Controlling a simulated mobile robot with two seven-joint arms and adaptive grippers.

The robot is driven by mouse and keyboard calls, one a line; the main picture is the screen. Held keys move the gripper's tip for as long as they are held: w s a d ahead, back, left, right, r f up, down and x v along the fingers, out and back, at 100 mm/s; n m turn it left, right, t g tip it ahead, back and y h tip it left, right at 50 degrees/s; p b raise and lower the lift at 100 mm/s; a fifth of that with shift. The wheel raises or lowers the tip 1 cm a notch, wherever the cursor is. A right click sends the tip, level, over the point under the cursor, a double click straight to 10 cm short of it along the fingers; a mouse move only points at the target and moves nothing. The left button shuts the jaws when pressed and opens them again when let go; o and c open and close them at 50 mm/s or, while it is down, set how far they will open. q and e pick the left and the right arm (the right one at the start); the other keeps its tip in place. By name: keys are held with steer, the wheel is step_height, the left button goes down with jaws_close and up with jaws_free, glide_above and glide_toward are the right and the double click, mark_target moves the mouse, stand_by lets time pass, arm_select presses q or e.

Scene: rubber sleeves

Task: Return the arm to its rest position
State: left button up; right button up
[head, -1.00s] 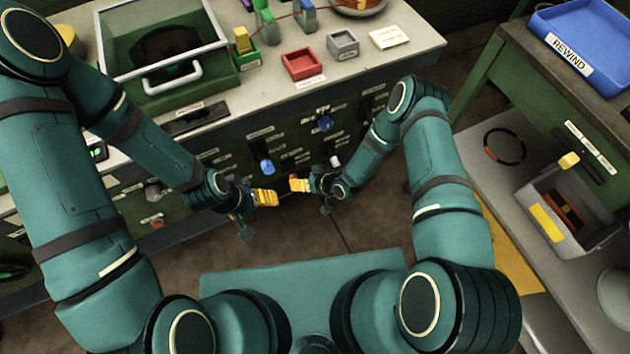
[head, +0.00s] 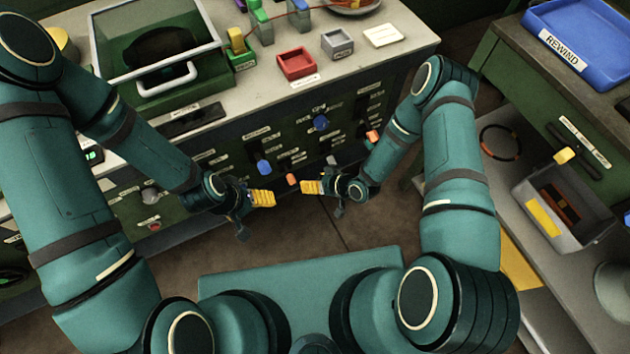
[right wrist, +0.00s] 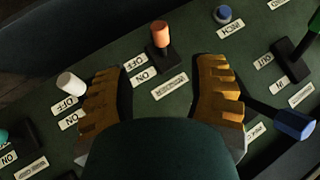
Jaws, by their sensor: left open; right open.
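My left gripper (head: 262,198) has yellow fingers and hangs in front of the green control panel (head: 215,185), left of the middle in the head view. My right gripper (head: 312,187) faces it from the right, with a gap between the two. In the right wrist view its two ridged yellow fingers (right wrist: 160,95) stand wide apart with nothing held between them. An orange-capped switch (right wrist: 160,36) lies beyond the gap, and a white-capped switch (right wrist: 70,84) lies left of the left finger. Both grippers are open and empty.
The bench top above the panel holds a red tray (head: 296,64), a grey tray (head: 337,43) and a glass-lidded box (head: 160,50). A blue REWIND tray (head: 580,45) is on the right-hand table. A blue-handled lever (right wrist: 293,124) is close to the right finger.

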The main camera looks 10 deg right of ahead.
stand_by(0.4)
steer(key=s+d+r+m+g+h, duration=0.2)
steer(key=s+r+m+g+h, duration=0.1)
steer(key=s+r, duration=0.8)
step_height(320, 180, up, 4)
steer(key=shift+d+f+m+g+h, duration=0.1)
steer(key=shift+d+m+g+h, duration=0.3)
steer(key=shift+m+g, duration=0.45)
steer(key=shift+s, duration=0.1)
